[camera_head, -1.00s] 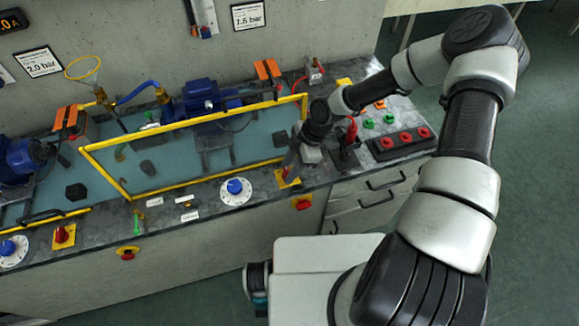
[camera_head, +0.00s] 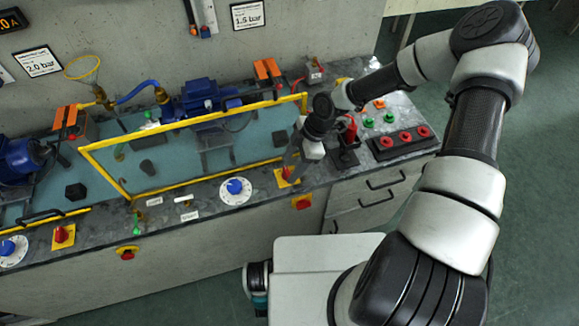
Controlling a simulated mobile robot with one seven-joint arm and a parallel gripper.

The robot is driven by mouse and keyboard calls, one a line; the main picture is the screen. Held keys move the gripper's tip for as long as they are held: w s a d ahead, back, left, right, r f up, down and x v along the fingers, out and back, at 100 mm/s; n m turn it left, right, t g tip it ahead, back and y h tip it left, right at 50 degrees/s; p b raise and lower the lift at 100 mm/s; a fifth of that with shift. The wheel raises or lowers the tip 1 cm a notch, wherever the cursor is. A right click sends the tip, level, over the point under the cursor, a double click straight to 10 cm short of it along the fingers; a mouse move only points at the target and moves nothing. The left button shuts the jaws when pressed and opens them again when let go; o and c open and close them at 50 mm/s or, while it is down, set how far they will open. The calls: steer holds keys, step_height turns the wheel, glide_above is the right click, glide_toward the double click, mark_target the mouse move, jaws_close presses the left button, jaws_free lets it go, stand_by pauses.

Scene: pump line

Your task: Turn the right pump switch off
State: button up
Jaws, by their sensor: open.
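The yellow guard frame (camera_head: 190,189) stands close left of my gripper. A blue dial (camera_head: 235,188) is left of the switch. A black holder with a red handle (camera_head: 346,148) and a panel of red buttons (camera_head: 403,141) are to the right. A red-yellow stop (camera_head: 302,202) is on the front below.

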steer(key=s+v, duration=0.1)
steer(key=v, duration=1.4)
steer(key=shift+w+r, duration=0.4)
steer(key=shift+w, duration=0.05)
steer(key=shift+d, duration=0.1)
